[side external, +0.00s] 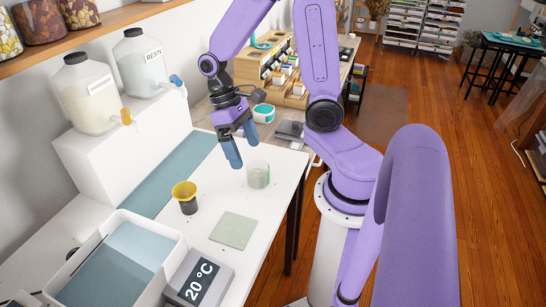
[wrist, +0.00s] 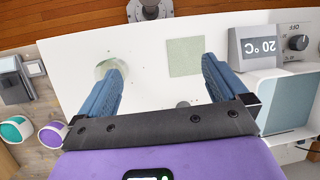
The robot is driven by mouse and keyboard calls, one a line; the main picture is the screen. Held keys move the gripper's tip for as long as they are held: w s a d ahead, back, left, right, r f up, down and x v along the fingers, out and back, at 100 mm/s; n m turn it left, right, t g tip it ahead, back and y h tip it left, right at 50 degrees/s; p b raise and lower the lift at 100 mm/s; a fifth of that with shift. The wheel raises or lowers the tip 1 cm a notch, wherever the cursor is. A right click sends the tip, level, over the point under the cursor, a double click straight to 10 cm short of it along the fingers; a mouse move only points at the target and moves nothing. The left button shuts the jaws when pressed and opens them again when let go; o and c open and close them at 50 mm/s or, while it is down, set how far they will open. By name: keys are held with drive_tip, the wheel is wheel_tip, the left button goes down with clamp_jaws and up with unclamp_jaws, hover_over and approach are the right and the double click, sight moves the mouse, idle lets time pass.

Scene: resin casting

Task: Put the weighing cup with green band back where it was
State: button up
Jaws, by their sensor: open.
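A clear, pale-green-tinted cup (side external: 258,176) stands upright on the white table; I take it for the weighing cup, though no separate green band can be made out. It also shows in the wrist view (wrist: 104,67), partly hidden by the left finger. My gripper (side external: 242,150) is open and empty, with its blue fingers pointing down, above and slightly left of the cup in the side view. The mat also shows in the side view (side external: 233,231).
A dark cup with a yellow top (side external: 186,198) stands left of the clear cup. A temperature unit reading 20 °C (side external: 199,278) and a white-walled bath (side external: 172,268) are at the front. Two jugs (side external: 90,98) stand on a white block. A teal-banded tub (side external: 263,113) is behind.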

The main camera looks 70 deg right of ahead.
drive_tip(key=s+a+r+n+t, duration=0.4)
drive_tip(key=s+a+n, duration=0.3)
drive_tip(key=s+n, duration=0.3)
drive_tip(key=shift+r+n+h, duration=0.4)
drive_tip(key=shift+n, duration=0.5)
drive_tip(key=shift+a, duration=0.1)
idle(0.3)
